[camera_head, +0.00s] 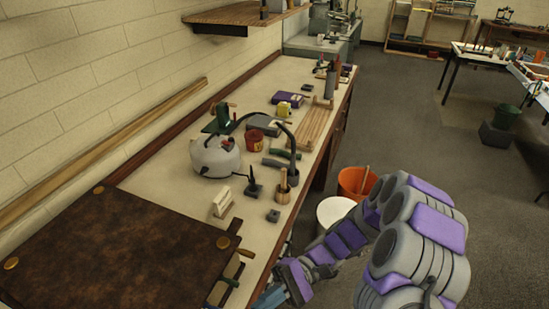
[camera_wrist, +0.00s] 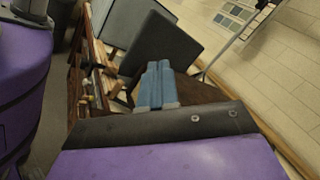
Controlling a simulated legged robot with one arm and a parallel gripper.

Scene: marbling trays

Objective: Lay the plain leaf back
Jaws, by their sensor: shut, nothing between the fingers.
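I cannot pick out the plain leaf with certainty. A large dark brown board (camera_head: 110,250) with brass-coloured discs at its corners lies on the bench at the lower left of the head view. My gripper (camera_head: 272,298) is at the bottom of the head view, beside the bench's front edge and right of the board. In the wrist view its blue fingers (camera_wrist: 157,84) are together and empty. A dark grey flat panel (camera_wrist: 162,44) stands tilted beyond the fingertips, with a brown surface (camera_wrist: 200,88) beside them. Whether the fingers touch either is unclear.
A whitish kettle-like pot (camera_head: 214,158), a small white block (camera_head: 222,202), a wooden cup (camera_head: 282,190) and a red tub (camera_head: 256,140) crowd the bench beyond the board. An orange bucket (camera_head: 352,182) and a white bucket (camera_head: 334,212) stand on the floor.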

